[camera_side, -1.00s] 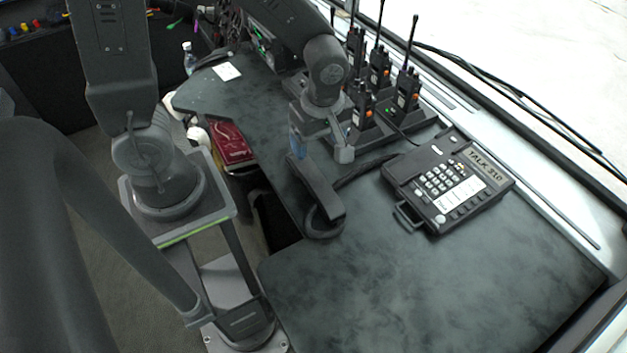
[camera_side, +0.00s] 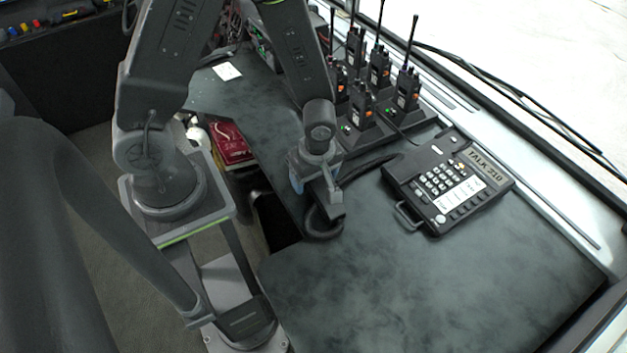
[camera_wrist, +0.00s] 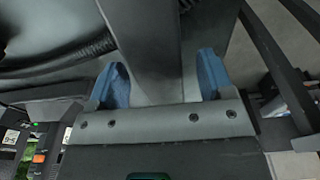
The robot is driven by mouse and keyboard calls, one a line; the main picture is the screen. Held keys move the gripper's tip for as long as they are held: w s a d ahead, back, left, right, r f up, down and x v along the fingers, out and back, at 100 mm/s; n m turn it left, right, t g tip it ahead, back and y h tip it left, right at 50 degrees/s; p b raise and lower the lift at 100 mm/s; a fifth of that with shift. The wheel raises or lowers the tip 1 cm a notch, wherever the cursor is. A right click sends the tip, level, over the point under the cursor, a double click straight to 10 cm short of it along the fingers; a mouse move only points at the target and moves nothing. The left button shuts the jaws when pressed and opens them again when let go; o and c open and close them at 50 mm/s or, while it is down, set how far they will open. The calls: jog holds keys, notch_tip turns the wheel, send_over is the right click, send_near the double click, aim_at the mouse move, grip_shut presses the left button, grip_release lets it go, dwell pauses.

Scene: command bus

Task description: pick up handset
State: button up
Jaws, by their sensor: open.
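The handset (camera_side: 331,211) is dark and elongated, lying on the desk near its left edge, with its coiled dark cord around its near end. My gripper (camera_side: 316,184) is over the handset and hides much of it in the side view. In the wrist view the handset (camera_wrist: 146,35) runs between the two blue fingertips of my gripper (camera_wrist: 161,78), one on each side. The jaws are open and a gap shows on at least the right side. The desk phone (camera_side: 447,183) sits to the right.
Several radios (camera_side: 377,72) with antennas stand in chargers (camera_side: 365,137) behind my gripper. The dark desk (camera_side: 430,290) is clear in front. A red book (camera_side: 231,143) lies left of the desk edge, and the window ledge borders the right.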

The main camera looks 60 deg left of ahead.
jog(key=c, duration=1.2)
